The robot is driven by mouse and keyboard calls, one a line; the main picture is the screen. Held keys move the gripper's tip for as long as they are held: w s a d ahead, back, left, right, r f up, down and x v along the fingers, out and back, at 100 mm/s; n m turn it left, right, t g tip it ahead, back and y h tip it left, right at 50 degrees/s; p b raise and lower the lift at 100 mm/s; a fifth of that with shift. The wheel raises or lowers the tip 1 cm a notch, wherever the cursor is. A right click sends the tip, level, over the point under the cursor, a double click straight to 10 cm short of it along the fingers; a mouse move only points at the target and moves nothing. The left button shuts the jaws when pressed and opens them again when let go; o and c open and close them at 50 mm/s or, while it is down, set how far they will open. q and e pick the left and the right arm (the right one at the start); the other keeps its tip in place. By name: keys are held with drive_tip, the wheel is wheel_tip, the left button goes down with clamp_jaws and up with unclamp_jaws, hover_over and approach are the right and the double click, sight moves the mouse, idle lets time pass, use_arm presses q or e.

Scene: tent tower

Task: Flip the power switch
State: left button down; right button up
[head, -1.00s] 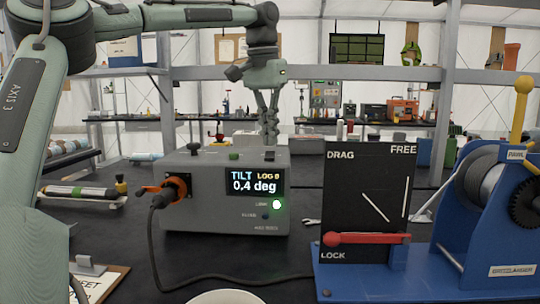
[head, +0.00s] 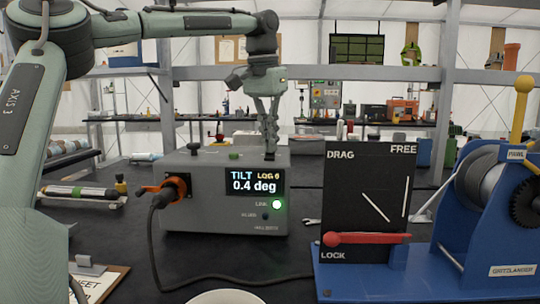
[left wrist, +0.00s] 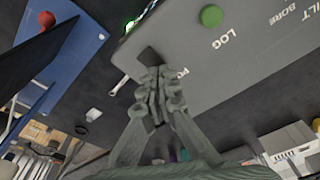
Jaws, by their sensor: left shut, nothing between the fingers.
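The grey instrument box (head: 205,215) stands on the dark table, its screen reading "TILT 0.4 deg" with a green light lit. In the left wrist view its top (left wrist: 240,55) carries a green button (left wrist: 211,15) by "LOG". A dark square piece (left wrist: 149,56), apparently the power switch, sits by a partly hidden label starting "PO". My left gripper (head: 270,154) is shut and empty, pointing down at the box top's right rear. Its fingertips (left wrist: 156,74) overlap the dark piece's lower edge in the wrist view; I cannot tell whether they touch.
An orange connector (head: 172,188) with a black cable is on the box's left front. A black DRAG/FREE/LOCK panel (head: 345,200) with a red lever and a blue winch (head: 465,220) stand to the right. A clipboard (head: 100,280) lies at the front left.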

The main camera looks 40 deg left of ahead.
sight(270, 154)
use_arm(q)
drive_tip(key=shift+f, duration=0.3)
drive_tip(key=shift+r, duration=3.55)
drive_tip(key=shift+f, duration=0.1)
